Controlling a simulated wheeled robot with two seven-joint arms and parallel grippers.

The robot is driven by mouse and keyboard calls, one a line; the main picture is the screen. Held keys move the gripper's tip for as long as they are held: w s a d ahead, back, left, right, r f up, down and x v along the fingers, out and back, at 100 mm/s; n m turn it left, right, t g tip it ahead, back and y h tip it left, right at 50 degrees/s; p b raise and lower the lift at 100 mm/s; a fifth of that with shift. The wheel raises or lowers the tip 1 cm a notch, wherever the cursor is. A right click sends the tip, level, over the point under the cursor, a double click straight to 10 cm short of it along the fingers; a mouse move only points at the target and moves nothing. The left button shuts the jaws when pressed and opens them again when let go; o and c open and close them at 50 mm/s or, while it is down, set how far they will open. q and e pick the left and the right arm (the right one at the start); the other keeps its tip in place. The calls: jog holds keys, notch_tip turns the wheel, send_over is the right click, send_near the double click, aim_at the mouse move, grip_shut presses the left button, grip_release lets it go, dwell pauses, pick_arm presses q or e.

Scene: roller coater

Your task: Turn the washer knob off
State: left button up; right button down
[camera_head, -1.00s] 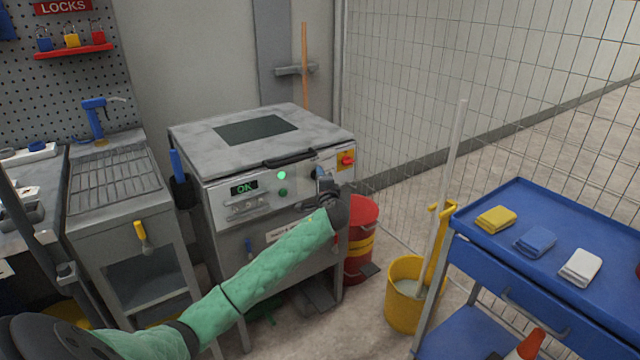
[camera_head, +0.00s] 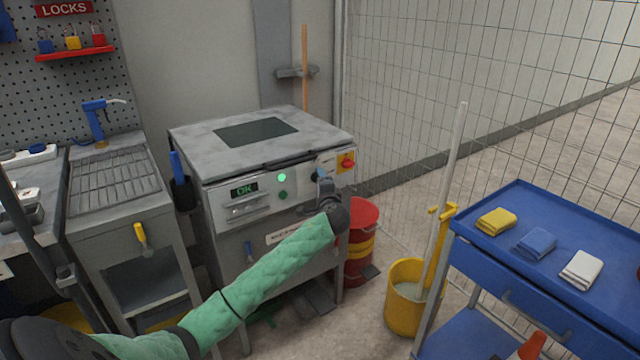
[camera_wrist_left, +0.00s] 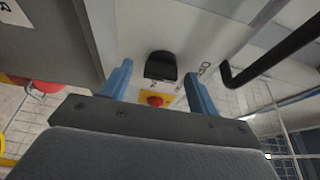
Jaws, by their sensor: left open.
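The washer (camera_head: 228,163) is a grey cabinet with a control panel on its front. Its black knob (camera_head: 316,174) is at the right of the panel, partly behind my gripper. In the left wrist view the knob (camera_wrist_left: 161,67) shows between and beyond the two blue fingers, apart from both. My left gripper (camera_head: 323,180) is open and empty, just in front of the knob; its spread fingers also show in the left wrist view (camera_wrist_left: 158,75). The panel display (camera_head: 243,189) reads OK, and a green lamp (camera_head: 282,176) is lit. My right gripper is out of view.
A red stop button on a yellow plate (camera_head: 346,162) is right of the knob. A dark handle (camera_wrist_left: 275,58) crosses near the fingers. A red drum (camera_head: 362,215), a yellow mop bucket (camera_head: 402,315) and a blue cart (camera_head: 580,215) stand to the right.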

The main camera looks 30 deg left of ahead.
pick_arm(q)
jog(key=v, duration=0.7)
jog(key=shift+s+d, duration=0.1)
